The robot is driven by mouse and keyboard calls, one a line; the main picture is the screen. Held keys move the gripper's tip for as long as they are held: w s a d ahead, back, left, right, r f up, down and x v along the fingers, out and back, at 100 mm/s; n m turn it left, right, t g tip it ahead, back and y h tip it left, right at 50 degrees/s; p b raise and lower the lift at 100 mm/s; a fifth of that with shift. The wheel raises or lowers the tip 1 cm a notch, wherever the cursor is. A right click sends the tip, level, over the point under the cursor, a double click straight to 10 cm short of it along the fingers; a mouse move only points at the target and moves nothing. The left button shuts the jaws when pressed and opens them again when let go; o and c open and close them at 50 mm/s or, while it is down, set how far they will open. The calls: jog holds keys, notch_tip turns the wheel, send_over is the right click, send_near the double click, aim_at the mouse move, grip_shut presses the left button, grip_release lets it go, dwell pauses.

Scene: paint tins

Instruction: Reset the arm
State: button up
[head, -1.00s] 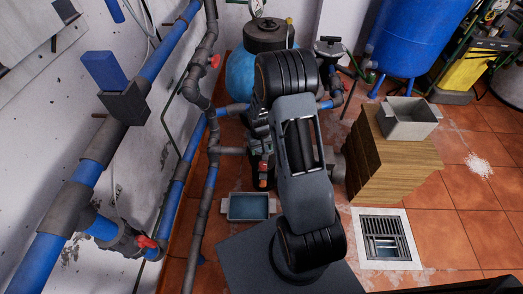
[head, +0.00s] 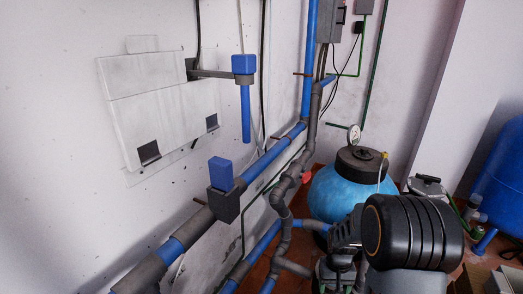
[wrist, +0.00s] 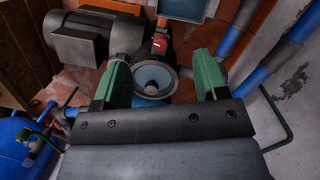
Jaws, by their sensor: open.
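My gripper (wrist: 160,62) is open in the wrist view, its two green fingers wide apart with nothing held between them. Beyond the fingers is a grey round funnel-like fitting (wrist: 154,72) on pump equipment; I cannot tell how far off it is. In the head view my arm's thick black joint (head: 412,232) shows at the lower right, in front of the blue tank. The rest of my arm is cut off by the bottom edge, and I cannot make out the gripper's fingers there.
A blue round tank (head: 335,195) with a black top stands behind my arm. Blue and grey pipes (head: 268,160) run along the white wall. A grey motor (wrist: 78,38) lies at the upper left of the wrist view. A larger blue tank (head: 503,175) is at the right edge.

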jog(key=s+a+r+t+p, duration=0.1)
jog(key=r+p, duration=0.4)
jog(key=r, duration=0.7)
jog(key=s+a+r+n+t+p, duration=0.1)
jog(key=s+r+p, duration=0.4)
jog(key=r, duration=0.8)
jog(key=s+a+r+t+p, duration=0.3)
jog(key=r+p, duration=0.3)
jog(key=r, duration=0.7)
jog(key=shift+s+a+r+n, duration=0.15)
jog(key=shift+a+n, duration=0.15)
jog(key=shift+a, duration=0.45)
